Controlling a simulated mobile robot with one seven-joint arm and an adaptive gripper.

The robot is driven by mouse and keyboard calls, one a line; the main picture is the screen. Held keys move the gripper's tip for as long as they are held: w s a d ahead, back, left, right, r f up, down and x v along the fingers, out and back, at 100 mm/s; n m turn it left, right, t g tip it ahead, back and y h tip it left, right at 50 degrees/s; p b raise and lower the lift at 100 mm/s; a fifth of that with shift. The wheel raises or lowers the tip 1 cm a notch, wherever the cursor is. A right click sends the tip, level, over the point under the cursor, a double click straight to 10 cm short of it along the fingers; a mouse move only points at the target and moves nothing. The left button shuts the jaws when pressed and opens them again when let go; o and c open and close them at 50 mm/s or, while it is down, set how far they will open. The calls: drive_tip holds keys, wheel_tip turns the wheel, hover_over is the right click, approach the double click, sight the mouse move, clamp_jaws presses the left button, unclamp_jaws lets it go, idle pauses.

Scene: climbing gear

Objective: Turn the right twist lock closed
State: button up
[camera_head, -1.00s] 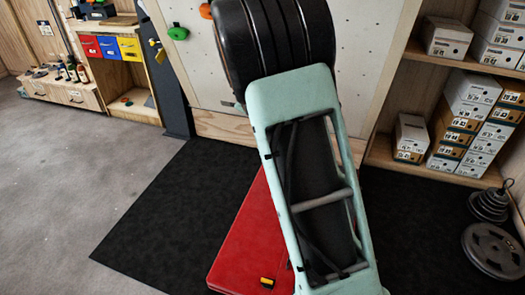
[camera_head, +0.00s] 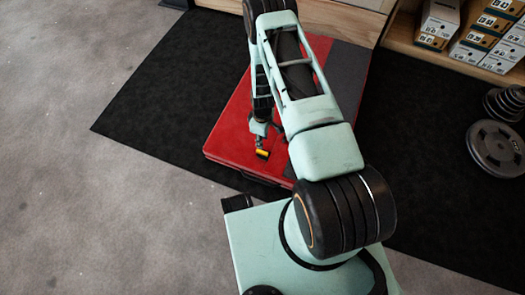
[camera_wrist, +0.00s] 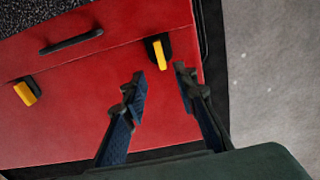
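The red case (camera_head: 232,135) lies on the black mat and also fills much of the wrist view (camera_wrist: 75,125). In the wrist view, one twist lock with a yellow lever on a black base (camera_wrist: 163,53) is at the right, and another (camera_wrist: 27,93) is at the left edge. The first also shows in the head view as a small yellow and black lock (camera_head: 263,154); the other is not visible there. My gripper (camera_wrist: 160,78) is open and empty, its fingertips apart, just short of the right-hand lock. It is above the case in the head view (camera_head: 261,132).
A black handle (camera_wrist: 72,41) is on the case between the locks. Weight plates (camera_head: 495,148) lie at the right, and shoe boxes (camera_head: 485,30) stand on a shelf behind. The mat (camera_head: 165,105) left of the case is clear.

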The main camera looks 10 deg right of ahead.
sight(262, 152)
wheel_tip(262, 152, down, 10)
drive_tip(key=b, duration=0.3)
drive_tip(key=shift+f+b, duration=0.25)
drive_tip(key=shift+b, duration=0.05)
clamp_jaws()
